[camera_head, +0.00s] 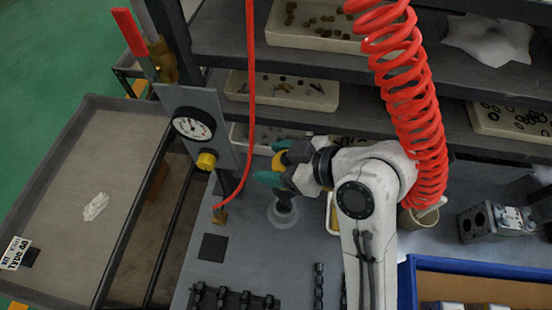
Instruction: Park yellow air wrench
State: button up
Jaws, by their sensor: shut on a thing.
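My gripper (274,166), with teal fingers, is at the centre of the view, at the end of my white arm. It is shut on the yellow air wrench (280,159), of which only a small yellow part shows between the fingers. A dark part hangs below the fingers, over a round grey cup-like holder (283,216) on the bench. I cannot tell whether the dark part is inside the holder or above it. My wrist hides much of the wrench.
A red coiled hose (408,90) hangs in front of the shelves. A gauge panel (193,126) with a straight red hose (251,80) stands left. Black fittings (232,299) line the bench front. A blue-rimmed crate (480,264) and a grey valve block (492,222) are right.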

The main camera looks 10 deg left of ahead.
jog(key=shift+r+p, duration=0.3)
jog(key=shift+f+b, duration=1.6)
jog(key=shift+f, duration=0.9)
jog(key=shift+f+b, duration=1.95)
jog(key=shift+f, duration=1.6)
dwell(0.4)
jog(key=o, duration=1.1)
jog(key=shift+c, duration=0.2)
jog(key=o, duration=0.4)
jog(key=b+v, duration=0.1)
jog(key=v, duration=1)
